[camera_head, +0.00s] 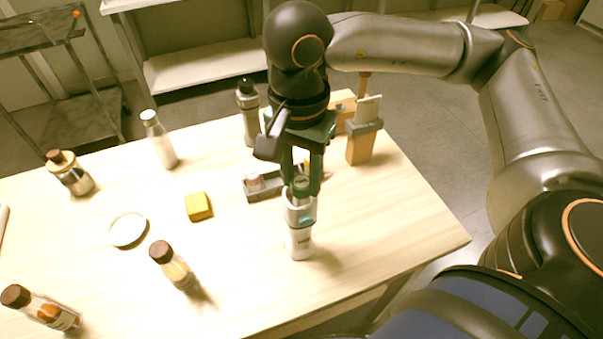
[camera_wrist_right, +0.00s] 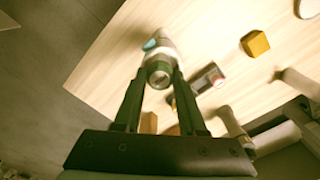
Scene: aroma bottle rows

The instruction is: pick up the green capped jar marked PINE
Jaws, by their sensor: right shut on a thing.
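My right gripper (camera_head: 302,182) points down, its fingers closed around the top of a jar (camera_head: 300,209) with a green cap and a grey-white body with a teal patch. A white lower part (camera_head: 299,243) shows directly beneath; I cannot tell whether it belongs to the same jar. The word PINE is not readable. In the right wrist view the jar (camera_wrist_right: 158,55) sits between the fingertips (camera_wrist_right: 159,77), its dark round top facing the camera. I cannot tell whether it is clear of the table. My left gripper is not in view.
The table (camera_head: 235,265) also bears a grey tray (camera_head: 262,192) just behind the jar, a yellow block (camera_head: 198,206), a white dish (camera_head: 128,230), a silver bottle (camera_head: 160,140), and brown-capped bottles (camera_head: 173,266) at left. A wooden holder (camera_head: 360,148) stands behind right. Front right is clear.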

